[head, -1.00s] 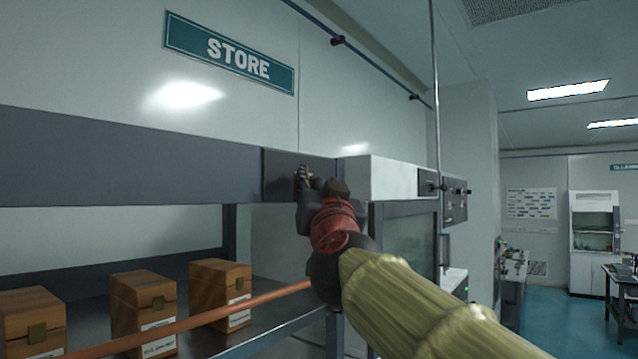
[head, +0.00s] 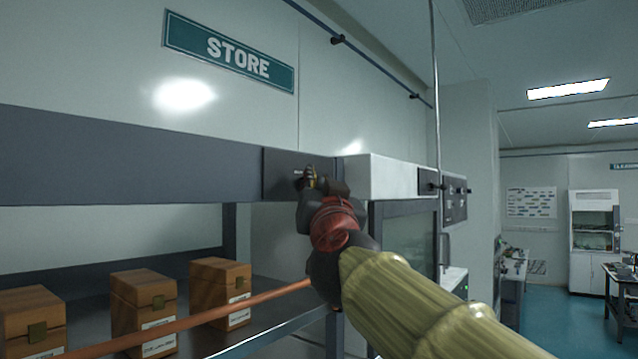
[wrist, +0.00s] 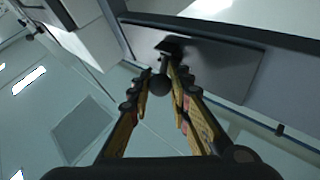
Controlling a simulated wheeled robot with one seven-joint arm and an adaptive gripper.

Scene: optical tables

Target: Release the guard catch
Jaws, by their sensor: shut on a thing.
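The guard catch is a dark lever with a round ball knob (wrist: 160,84), seen in the wrist view standing out from a dark plate (wrist: 225,67). My gripper (wrist: 158,82) has its two fingers on either side of the knob and is shut on it. In the head view my gripper (head: 311,178) is up against the same dark plate (head: 279,168) at the right end of the shelf's top beam. There my fingers and wrist hide the lever. A copper-coloured bar (head: 200,323) crosses the front of the shelf, its right end hidden behind my arm.
Several wooden boxes (head: 143,305) stand on the shelf behind the bar. A white-topped cabinet (head: 395,177) with a glass front is just right of my wrist. A STORE sign (head: 230,52) is on the wall above. Open floor (head: 560,320) lies at the right.

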